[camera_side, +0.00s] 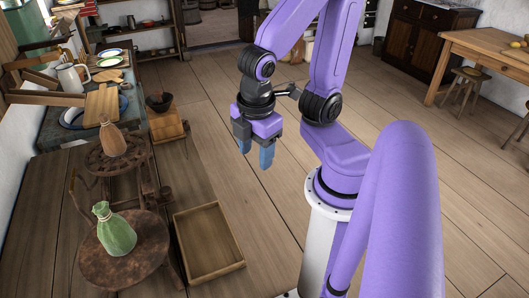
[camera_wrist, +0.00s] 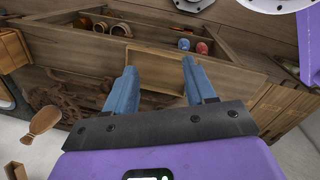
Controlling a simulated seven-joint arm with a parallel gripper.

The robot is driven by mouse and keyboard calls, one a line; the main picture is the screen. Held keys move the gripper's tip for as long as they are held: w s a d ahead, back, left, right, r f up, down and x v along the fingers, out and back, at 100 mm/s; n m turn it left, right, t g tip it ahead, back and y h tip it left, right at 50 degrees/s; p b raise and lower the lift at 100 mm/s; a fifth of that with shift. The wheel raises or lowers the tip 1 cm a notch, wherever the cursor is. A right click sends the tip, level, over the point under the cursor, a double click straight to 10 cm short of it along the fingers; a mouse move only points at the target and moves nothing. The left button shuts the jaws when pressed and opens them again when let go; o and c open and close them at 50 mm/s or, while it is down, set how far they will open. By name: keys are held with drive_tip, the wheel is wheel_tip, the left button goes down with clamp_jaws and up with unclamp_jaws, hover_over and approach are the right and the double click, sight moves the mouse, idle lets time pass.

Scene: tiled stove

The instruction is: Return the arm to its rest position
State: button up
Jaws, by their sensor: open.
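My gripper (camera_side: 254,151) hangs from the purple arm above the wooden floor, its blue fingers pointing down. In the wrist view my gripper (camera_wrist: 158,84) shows two blue fingers spread apart with nothing between them. The gripper is open and empty and touches nothing that I can see. The purple arm is bent at the elbow, over its white base column.
A green sack (camera_side: 115,232) stands on a round wooden table (camera_side: 112,270) at the left. A brown sack (camera_side: 112,140) sits behind it. An empty wooden tray (camera_side: 232,256) lies to the right. A wooden table (camera_side: 478,50) stands far right.

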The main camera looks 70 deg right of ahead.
drive_tip(key=shift+s+a+r+m+g+y, duration=0.2)
drive_tip(key=shift+s+a+y, duration=0.15)
drive_tip(key=shift+s, duration=0.3)
drive_tip(key=shift+s+a+r+m+g+y, duration=0.15)
drive_tip(key=shift+s+a+y, duration=0.15)
drive_tip(key=shift+s, duration=0.3)
idle(1.4)
